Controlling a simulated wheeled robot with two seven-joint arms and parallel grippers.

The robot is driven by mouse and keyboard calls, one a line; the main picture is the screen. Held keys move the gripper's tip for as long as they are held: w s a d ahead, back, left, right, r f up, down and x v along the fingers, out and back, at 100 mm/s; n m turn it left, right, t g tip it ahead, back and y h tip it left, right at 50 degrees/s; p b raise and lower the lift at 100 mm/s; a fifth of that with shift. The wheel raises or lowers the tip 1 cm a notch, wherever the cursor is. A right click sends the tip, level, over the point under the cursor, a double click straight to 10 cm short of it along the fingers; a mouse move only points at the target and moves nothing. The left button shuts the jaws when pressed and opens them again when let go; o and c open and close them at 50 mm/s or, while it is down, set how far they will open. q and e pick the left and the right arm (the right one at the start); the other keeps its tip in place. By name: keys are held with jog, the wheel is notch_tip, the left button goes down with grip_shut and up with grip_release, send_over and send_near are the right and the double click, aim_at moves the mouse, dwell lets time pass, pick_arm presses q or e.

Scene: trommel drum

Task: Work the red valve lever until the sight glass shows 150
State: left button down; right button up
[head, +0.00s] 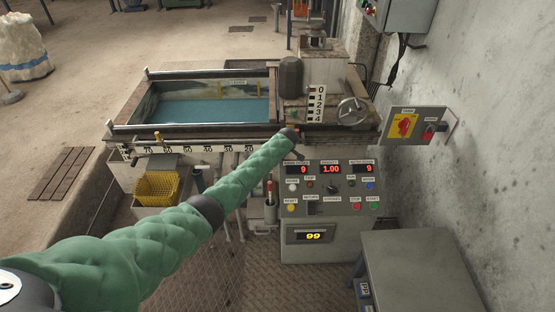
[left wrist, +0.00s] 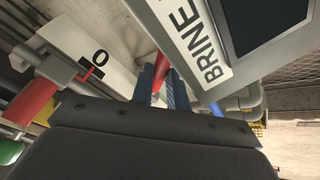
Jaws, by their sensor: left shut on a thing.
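In the left wrist view, the two blue fingers of my left gripper (left wrist: 162,90) are shut on a red lever (left wrist: 159,60), its upper part showing between them. A "BRINE" label (left wrist: 203,55) is close on the right, under a dark panel (left wrist: 262,20). In the head view my left arm reaches to the machine; its dark end (head: 291,135) is just above the control panel, and the fingers and held lever are mostly hidden there. A small display (head: 313,236) reads 99 in yellow digits. I cannot tell which part is the sight glass. My right gripper is not in view.
A second red handle (left wrist: 32,98) is at the left in the wrist view. The control panel (head: 335,190) has several buttons and red displays. A water tank (head: 210,110) and handwheel (head: 352,111) are behind. A yellow basket (head: 158,187) and grey cabinet (head: 420,270) flank the machine.

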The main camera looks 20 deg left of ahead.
pick_arm(q)
jog(key=shift+w+d+f+n+b, duration=0.1)
jog(key=shift+w+d+n+b, duration=0.2)
jog(key=shift+n, duration=0.2)
jog(key=shift+w+n+y, duration=0.25)
jog(key=shift+n+y, duration=0.05)
jog(key=shift+n, duration=0.1)
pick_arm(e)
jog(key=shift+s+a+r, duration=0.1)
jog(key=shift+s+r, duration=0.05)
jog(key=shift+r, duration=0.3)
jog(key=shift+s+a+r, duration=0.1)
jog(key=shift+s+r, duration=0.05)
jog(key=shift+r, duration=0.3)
pick_arm(q)
jog(key=c, duration=1.4)
grip_release()
jog(key=shift+o, duration=0.2)
jog(key=shift+d+r, duration=0.1)
jog(key=shift+r, duration=0.1)
